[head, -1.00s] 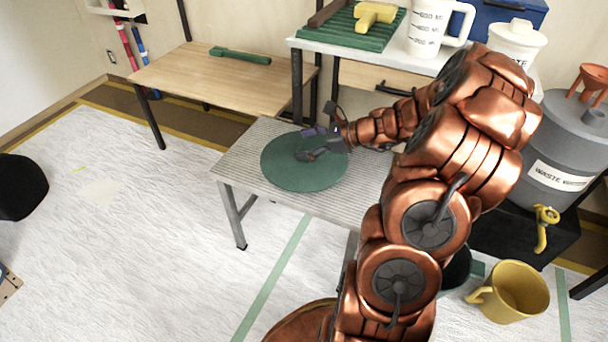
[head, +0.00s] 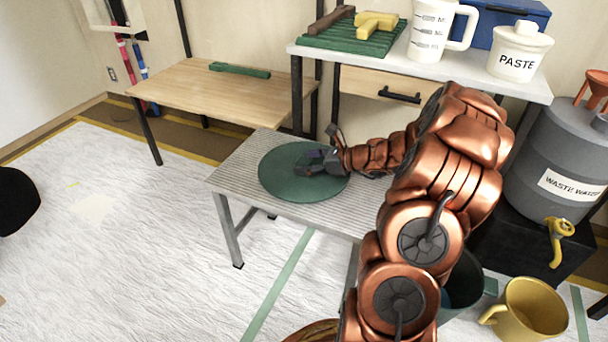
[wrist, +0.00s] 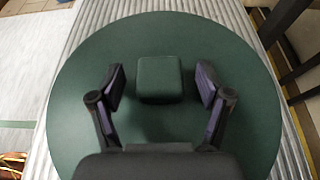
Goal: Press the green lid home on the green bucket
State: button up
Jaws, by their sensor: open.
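The green lid (head: 287,184) is a flat round disc lying on the grey ribbed bench. In the wrist view the lid (wrist: 165,40) has a square green knob (wrist: 159,79) at its middle. My gripper (head: 308,165) is low over the lid. In the wrist view my gripper (wrist: 160,85) is open, with one finger on each side of the knob and a gap to it on both sides. A dark green bucket (head: 462,281) stands on the floor at the lower right, partly hidden behind my arm.
The ribbed bench (head: 235,180) has bare room left of the lid. A yellow mug-like bucket (head: 533,308) stands right of the green bucket. A waste water tank (head: 562,150) with a yellow tap is behind. A white shelf (head: 450,77) holds a paste pot (head: 518,52) and a jug (head: 432,30).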

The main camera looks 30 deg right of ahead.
jog(key=shift+w+a+f, duration=0.15)
jog(key=shift+w+a, duration=0.1)
jog(key=shift+w, duration=0.15)
jog(key=c, duration=1.3)
